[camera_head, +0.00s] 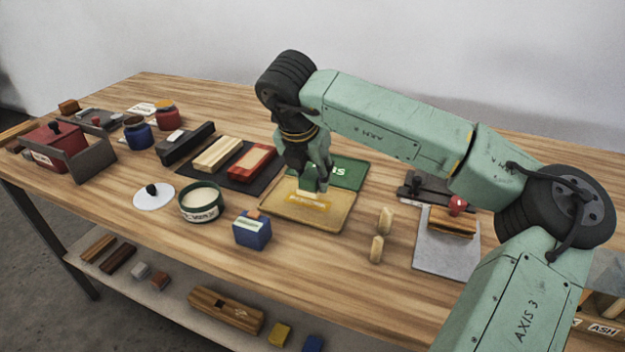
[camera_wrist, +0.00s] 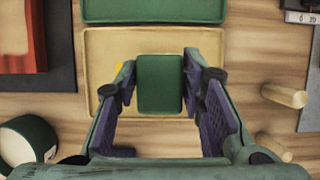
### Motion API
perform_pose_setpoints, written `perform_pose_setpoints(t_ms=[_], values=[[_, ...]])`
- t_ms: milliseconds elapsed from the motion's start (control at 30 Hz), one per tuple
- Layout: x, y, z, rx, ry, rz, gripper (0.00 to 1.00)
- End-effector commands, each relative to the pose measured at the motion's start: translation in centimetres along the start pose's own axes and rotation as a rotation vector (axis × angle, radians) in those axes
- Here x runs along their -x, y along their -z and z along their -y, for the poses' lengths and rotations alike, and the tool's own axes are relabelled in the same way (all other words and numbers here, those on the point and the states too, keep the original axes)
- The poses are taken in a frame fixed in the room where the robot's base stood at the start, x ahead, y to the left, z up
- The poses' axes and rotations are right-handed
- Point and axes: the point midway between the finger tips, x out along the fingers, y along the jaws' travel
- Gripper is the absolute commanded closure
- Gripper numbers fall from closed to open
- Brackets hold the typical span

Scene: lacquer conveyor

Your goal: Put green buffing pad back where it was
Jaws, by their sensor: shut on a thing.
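The green buffing pad (camera_wrist: 160,84) sits between the two fingers of my gripper (camera_wrist: 160,78) in the wrist view. My gripper is shut on it. Behind it lies the tan tray (camera_wrist: 104,50), with the green tray (camera_wrist: 150,10) beyond. In the head view, my gripper (camera_head: 319,184) points down over the tan tray (camera_head: 278,216), and the green tray (camera_head: 352,182) lies just behind. The green pad is not clearly visible there. A pale yellow patch shows on the tan tray below my fingers. I cannot tell the pad's height above the tray.
A blue box (camera_head: 252,232) and a round green tin (camera_head: 201,204) stand left of the tan tray. Two wooden pegs (camera_head: 377,248) stand to its right. A dark mat (camera_head: 225,178) bears cream and red blocks. A grey plate (camera_head: 440,262) lies at the right.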

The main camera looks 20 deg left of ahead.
Motion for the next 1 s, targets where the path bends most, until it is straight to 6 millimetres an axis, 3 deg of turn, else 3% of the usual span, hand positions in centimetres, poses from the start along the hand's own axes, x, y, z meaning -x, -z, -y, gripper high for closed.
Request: perform_pose_setpoints(t_ms=[367, 767, 800, 1000], values=[[-3.2, 1.2, 0.0, 0.002, 0.000, -0.002, 0.92], [-3.8, 1.4, 0.0, 0.000, 0.000, 0.000, 0.92], [-3.8, 1.4, 0.0, 0.000, 0.000, 0.000, 0.63], [-3.6, 1.3, 0.0, 0.000, 0.000, 0.000, 0.50]])
